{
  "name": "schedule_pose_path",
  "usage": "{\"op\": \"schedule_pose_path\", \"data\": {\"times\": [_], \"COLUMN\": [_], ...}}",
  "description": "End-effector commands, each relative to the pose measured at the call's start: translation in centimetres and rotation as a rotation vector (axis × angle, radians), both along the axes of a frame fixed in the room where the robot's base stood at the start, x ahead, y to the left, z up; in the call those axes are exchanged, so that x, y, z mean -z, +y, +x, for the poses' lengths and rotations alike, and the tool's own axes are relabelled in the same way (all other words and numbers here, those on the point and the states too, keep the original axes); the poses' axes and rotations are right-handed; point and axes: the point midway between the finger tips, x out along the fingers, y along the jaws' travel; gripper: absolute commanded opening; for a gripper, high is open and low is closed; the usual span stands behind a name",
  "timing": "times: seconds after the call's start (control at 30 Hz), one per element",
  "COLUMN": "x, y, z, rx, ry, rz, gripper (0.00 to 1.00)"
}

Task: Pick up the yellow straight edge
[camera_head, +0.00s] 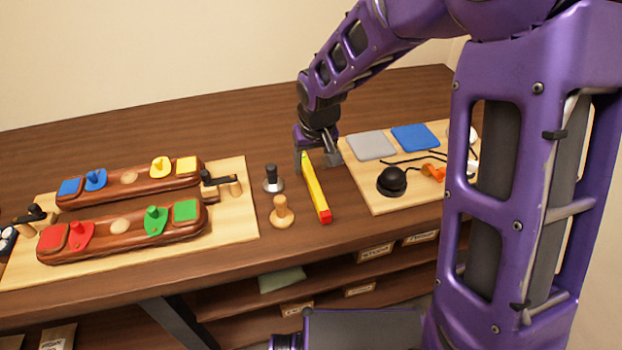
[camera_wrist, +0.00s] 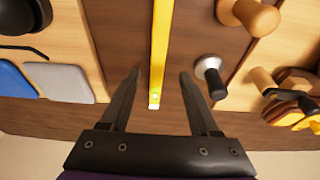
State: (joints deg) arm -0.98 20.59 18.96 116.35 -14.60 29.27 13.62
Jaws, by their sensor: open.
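The yellow straight edge (camera_head: 314,187) lies on the dark wooden bench between two light boards, with a red tip at its near end. In the wrist view the yellow straight edge (camera_wrist: 161,45) runs from the top edge down to a pale end between my fingertips. My gripper (camera_head: 318,160) is at its far end, and it also shows in the wrist view (camera_wrist: 160,78). The fingers stand open, one on each side of the bar, with a gap to each. I cannot tell how high the fingertips are above the bench.
A black-and-silver knob tool (camera_head: 273,179) and a wooden knob (camera_head: 282,212) stand left of the bar. The left board (camera_head: 235,220) holds brown padded pieces with coloured parts. The right board (camera_head: 375,203) holds grey and blue pads, a black dome and cables.

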Motion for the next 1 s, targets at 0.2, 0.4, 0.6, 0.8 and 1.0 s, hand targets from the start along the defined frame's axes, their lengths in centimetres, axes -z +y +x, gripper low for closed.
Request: {"op": "schedule_pose_path", "data": {"times": [0.2, 0.4, 0.6, 0.8, 1.0], "x": [2.9, 4.8, 4.9, 4.9, 4.9], "y": [-0.1, 0.1, 0.1, 0.1, 0.1], "z": [0.8, 1.4, 1.5, 1.5, 1.5], "rx": [0.001, 0.0, 0.001, 0.001, 0.001], "ry": [0.003, 0.0, -0.001, 0.0, 0.0], "rz": [0.0, 0.001, 0.001, 0.001, 0.001], "gripper": [0.62, 0.62, 0.62, 0.35, 0.0]}}
